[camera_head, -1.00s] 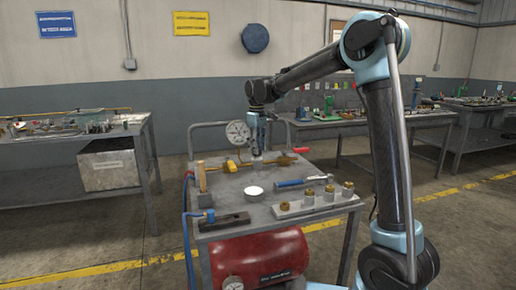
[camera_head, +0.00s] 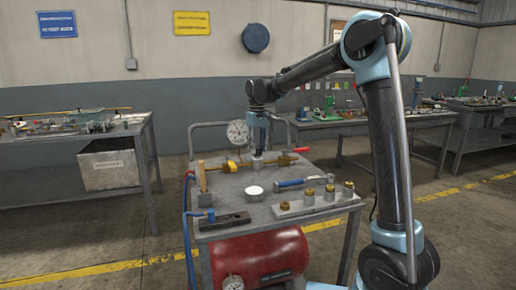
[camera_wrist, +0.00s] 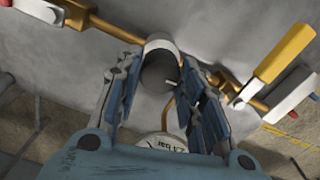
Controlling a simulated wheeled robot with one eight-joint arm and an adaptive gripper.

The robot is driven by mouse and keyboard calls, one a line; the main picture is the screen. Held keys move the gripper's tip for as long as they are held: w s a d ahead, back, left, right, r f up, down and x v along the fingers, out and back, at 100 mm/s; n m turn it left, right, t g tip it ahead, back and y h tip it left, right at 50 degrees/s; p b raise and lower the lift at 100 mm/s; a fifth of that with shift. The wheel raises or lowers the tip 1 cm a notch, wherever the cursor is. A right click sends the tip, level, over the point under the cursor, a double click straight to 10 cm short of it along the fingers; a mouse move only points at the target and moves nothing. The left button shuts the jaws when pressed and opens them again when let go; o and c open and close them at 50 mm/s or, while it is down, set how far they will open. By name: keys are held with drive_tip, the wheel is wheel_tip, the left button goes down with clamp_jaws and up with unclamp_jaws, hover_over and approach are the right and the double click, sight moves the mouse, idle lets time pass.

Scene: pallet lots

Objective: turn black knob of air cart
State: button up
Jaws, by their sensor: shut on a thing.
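The air cart (camera_head: 228,186) stands in front of me, a grey metal table with a red tank (camera_head: 262,258) below its top. A short round knob (camera_wrist: 159,68), grey at the rim with a dark face, sits on the brass pipe line along the back of the cart top. My gripper (camera_head: 257,152) points down over that line. In the wrist view, the fingers of my gripper (camera_wrist: 163,80) lie on both sides of the knob, shut on it. In the head view the knob is mostly hidden by the fingers.
A pressure gauge (camera_head: 238,133) and a yellow-handled valve (camera_head: 231,165) are close left of my gripper. A red handle (camera_head: 300,150) lies right. A hammer (camera_head: 203,184), a white dish (camera_head: 254,192), a blue-handled tool (camera_head: 290,183) and brass fittings (camera_head: 309,197) occupy the cart top.

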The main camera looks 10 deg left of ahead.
drive_tip(key=shift+w, duration=0.15)
drive_tip(key=o, duration=1.1)
drive_tip(key=shift+c, duration=0.2)
drive_tip(key=shift+r, duration=0.1)
